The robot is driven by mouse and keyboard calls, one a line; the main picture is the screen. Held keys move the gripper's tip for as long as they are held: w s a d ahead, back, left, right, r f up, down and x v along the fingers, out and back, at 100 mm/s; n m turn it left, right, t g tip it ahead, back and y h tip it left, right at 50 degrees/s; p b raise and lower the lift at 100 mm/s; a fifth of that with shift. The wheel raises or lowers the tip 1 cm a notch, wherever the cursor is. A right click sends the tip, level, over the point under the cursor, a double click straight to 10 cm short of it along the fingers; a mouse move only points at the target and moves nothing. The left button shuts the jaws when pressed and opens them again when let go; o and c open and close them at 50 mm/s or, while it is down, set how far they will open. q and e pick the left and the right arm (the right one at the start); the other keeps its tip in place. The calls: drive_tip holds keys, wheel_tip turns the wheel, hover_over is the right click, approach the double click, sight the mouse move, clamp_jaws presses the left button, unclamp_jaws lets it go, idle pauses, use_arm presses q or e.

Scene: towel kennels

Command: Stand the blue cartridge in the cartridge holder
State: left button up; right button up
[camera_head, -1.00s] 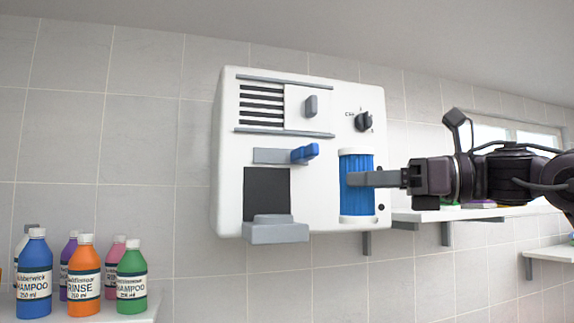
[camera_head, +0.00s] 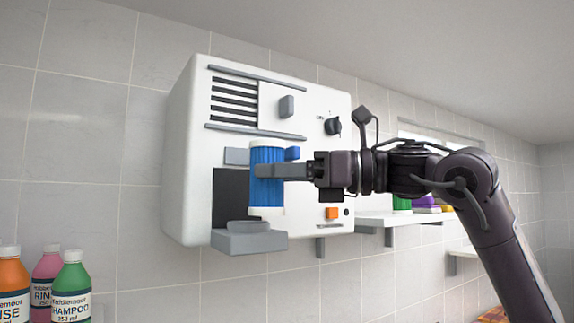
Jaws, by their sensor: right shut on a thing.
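The blue cartridge (camera_head: 267,195) is a ribbed blue cylinder with white end caps, upright in front of the wall unit. My right gripper (camera_head: 283,171) is shut on it, coming from the right. The cartridge is just above the grey ledge (camera_head: 249,241) with a shallow round cup (camera_head: 249,227), which looks like the cartridge holder, below a dark recess (camera_head: 227,199). I cannot tell whether the cartridge touches the cup. My left gripper is not in view.
The white wall unit (camera_head: 183,150) carries a black knob (camera_head: 333,126), a grey sliding handle (camera_head: 286,106) and an orange button (camera_head: 331,213). A shelf (camera_head: 375,219) with coloured items is to the right. Shampoo bottles (camera_head: 70,288) stand at lower left.

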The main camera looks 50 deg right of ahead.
drive_tip(key=shift+w+d, duration=0.3)
drive_tip(key=shift+w, duration=0.1)
drive_tip(key=shift+w+d+p, duration=0.1)
drive_tip(key=shift+w+p, duration=0.15)
drive_tip(key=shift+p, duration=0.2)
drive_tip(key=shift+w+d+f+p, duration=0.1)
drive_tip(key=shift+w+d+p, duration=0.1)
drive_tip(key=shift+w+p, duration=0.4)
drive_tip(key=shift+w+d+p, duration=0.2)
drive_tip(key=shift+w+p, duration=0.05)
drive_tip(key=shift+w, duration=0.6)
drive_tip(key=shift+w+d+f+p, duration=0.15)
drive_tip(key=shift+w+d+p, duration=0.1)
drive_tip(key=shift+w+p, duration=0.35)
drive_tip(key=shift+w+d+f+p, duration=0.1)
drive_tip(key=shift+w+d+p, duration=0.15)
drive_tip(key=shift+w, duration=0.55)
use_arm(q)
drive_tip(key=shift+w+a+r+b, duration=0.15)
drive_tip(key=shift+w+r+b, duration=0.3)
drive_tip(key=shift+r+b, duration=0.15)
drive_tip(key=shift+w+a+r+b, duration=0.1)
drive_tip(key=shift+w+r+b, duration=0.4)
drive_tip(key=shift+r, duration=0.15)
use_arm(e)
drive_tip(key=shift+s+f, duration=0.1)
drive_tip(key=shift+f, duration=0.95)
drive_tip(key=o, duration=1.1)
